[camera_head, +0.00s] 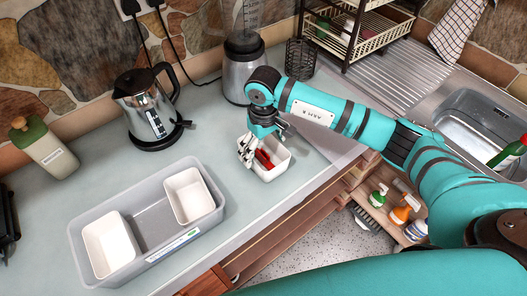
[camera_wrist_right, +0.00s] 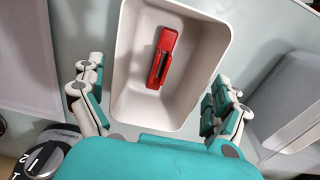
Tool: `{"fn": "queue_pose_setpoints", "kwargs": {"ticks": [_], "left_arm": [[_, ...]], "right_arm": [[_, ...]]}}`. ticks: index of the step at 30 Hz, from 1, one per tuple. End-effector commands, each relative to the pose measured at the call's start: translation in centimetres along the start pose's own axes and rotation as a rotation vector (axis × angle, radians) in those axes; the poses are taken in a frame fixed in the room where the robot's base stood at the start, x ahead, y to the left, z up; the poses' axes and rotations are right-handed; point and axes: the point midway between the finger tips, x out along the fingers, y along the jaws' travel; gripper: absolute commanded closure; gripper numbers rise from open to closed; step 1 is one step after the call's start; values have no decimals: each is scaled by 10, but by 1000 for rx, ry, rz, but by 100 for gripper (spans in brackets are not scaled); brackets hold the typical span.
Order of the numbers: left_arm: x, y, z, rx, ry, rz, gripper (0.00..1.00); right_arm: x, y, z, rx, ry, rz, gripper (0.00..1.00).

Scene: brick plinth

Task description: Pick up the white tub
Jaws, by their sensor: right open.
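A white tub (camera_head: 275,173) stands on the counter with a red object (camera_head: 263,159) inside it. The wrist view shows this tub (camera_wrist_right: 205,75) from above, with the red object (camera_wrist_right: 163,58) lying in it. My right gripper (camera_head: 256,150) is over the tub, its fingers partly hiding the tub's left side. In the wrist view the right gripper (camera_wrist_right: 155,95) is open, with one finger to each side of the tub and nothing between them but the tub's near end. Whether the fingers touch its walls I cannot tell. My left gripper is not in view.
A grey bin (camera_head: 152,222) with two more white tubs (camera_head: 110,246) (camera_head: 188,195) stands on the left. A kettle (camera_head: 148,108), a blender (camera_head: 243,75) and a bottle (camera_head: 45,150) stand behind. The counter's front edge is close to the tub; the sink (camera_head: 480,125) is right.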

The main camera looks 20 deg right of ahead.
Motion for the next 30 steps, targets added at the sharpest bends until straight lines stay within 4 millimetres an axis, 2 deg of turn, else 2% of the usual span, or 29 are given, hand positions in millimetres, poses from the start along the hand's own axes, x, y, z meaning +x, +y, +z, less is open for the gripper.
{"fn": "queue_pose_setpoints", "kwargs": {"ticks": [1, 6, 12, 21, 30], "left_arm": [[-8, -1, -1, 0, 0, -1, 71], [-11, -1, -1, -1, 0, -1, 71], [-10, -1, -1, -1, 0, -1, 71], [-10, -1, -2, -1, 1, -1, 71], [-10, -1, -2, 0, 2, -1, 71]], "right_arm": [[4, -1, 1, 2, -4, -3, 0], [20, 0, 0, 1, 0, -1, 0], [21, 0, 0, 0, 2, -1, 0], [21, 0, 0, 0, 1, 0, 37], [21, 0, 0, 0, 1, 0, 40]]}}
